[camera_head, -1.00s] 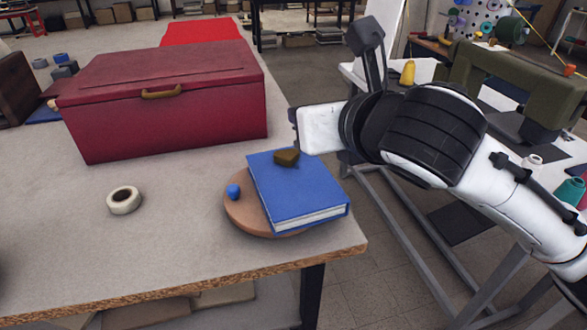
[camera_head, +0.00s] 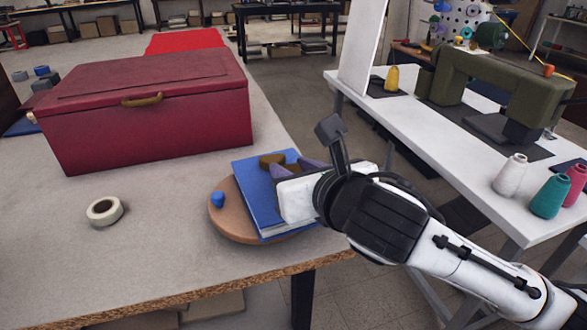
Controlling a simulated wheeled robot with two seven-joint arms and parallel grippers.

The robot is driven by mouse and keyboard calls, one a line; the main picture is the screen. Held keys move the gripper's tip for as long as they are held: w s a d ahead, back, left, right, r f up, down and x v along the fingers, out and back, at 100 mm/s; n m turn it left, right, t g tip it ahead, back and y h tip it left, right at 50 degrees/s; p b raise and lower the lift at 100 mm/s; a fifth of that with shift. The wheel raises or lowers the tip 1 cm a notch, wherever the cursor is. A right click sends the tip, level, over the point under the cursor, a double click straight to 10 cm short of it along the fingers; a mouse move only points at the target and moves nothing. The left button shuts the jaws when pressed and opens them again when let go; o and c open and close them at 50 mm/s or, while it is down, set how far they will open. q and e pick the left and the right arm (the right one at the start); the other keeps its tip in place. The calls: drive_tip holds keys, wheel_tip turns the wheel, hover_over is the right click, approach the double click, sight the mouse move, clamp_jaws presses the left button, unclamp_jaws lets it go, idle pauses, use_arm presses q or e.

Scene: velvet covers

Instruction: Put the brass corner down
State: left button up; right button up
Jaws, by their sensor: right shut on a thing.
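The brass corner (camera_head: 271,160) is a small dark brass piece at the far edge of the blue book (camera_head: 252,192). My right gripper (camera_head: 288,166) reaches over the book from the right, its purplish fingers at the brass corner and shut on it. The gripper body hides the right part of the book. I cannot tell whether the brass corner touches the cover. The book lies on a round wooden board (camera_head: 226,224). My left gripper is not in view.
A small blue piece (camera_head: 218,200) sits on the board's left side. A tape roll (camera_head: 104,211) lies farther left. A large red box (camera_head: 150,120) stands behind. The table's front and right edges are close to the board. A white sewing table (camera_head: 450,150) stands at right.

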drive_tip(key=shift+f, duration=0.1)
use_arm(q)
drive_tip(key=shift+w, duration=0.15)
use_arm(e)
drive_tip(key=o, duration=1)
drive_tip(key=shift+s+d+r, duration=0.1)
drive_tip(key=shift+s+r, duration=0.15)
drive_tip(key=p+v, duration=0.1)
drive_tip(key=v, duration=0.6)
drive_tip(key=shift+s+r, duration=0.15)
drive_tip(key=shift+r, duration=0.1)
use_arm(q)
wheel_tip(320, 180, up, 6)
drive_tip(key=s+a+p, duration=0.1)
drive_tip(key=p, duration=0.6)
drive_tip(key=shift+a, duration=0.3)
use_arm(e)
drive_tip(key=v, duration=0.4)
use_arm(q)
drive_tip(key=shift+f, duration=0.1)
use_arm(e)
drive_tip(key=shift+f, duration=0.1)
